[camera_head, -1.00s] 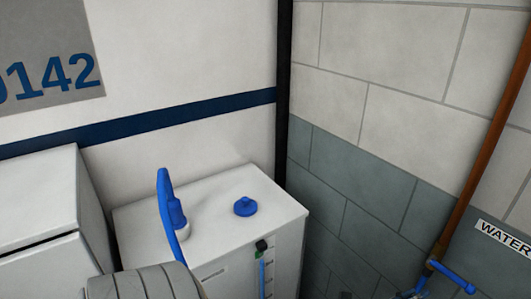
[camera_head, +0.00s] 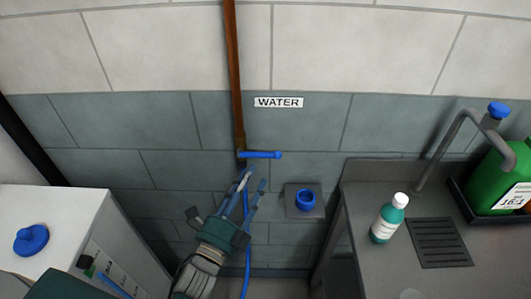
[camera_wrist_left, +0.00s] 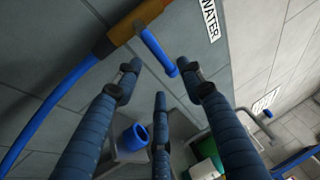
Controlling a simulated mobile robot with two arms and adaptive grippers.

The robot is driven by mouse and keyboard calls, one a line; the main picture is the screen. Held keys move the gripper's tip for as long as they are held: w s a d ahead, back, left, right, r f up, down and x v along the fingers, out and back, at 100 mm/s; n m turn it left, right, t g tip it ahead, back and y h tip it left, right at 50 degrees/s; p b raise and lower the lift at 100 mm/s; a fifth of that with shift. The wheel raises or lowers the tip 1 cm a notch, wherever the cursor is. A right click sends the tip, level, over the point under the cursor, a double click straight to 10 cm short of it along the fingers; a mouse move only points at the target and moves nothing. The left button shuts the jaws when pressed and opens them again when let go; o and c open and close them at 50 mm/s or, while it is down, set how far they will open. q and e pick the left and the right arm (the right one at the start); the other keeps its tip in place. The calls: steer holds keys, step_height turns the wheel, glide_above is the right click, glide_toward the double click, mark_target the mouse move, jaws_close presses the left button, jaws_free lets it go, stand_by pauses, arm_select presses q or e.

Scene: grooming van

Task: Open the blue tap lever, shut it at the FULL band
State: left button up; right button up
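The blue tap lever (camera_head: 262,154) sticks out to the right from the foot of a copper pipe (camera_head: 236,80), under a WATER sign (camera_head: 278,102). My left gripper (camera_head: 252,180) is just below the lever, its fingers spread and empty. In the left wrist view the lever (camera_wrist_left: 157,52) lies just beyond the open fingertips (camera_wrist_left: 160,75), apart from them as far as I can tell. The white tank (camera_head: 60,205) with a blue cap (camera_head: 31,240) stands at the left. Its front gauge (camera_head: 112,278) is partly cut off; I cannot read a FULL band. My right gripper is out of view.
A blue hose (camera_head: 247,265) hangs behind my left gripper. A blue round fitting (camera_head: 305,199) sits on a grey plate right of it. A metal counter (camera_head: 365,270) at the right holds a teal bottle (camera_head: 386,222), a green jug (camera_head: 500,180) and a curved faucet (camera_head: 440,150).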

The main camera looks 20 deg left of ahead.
mark_target(263, 156)
arm_select(q)
steer(key=p+x, duration=0.2)
steer(key=x, duration=0.6)
steer(key=shift+w, duration=0.25)
steer(key=c, duration=0.8)
jaws_close()
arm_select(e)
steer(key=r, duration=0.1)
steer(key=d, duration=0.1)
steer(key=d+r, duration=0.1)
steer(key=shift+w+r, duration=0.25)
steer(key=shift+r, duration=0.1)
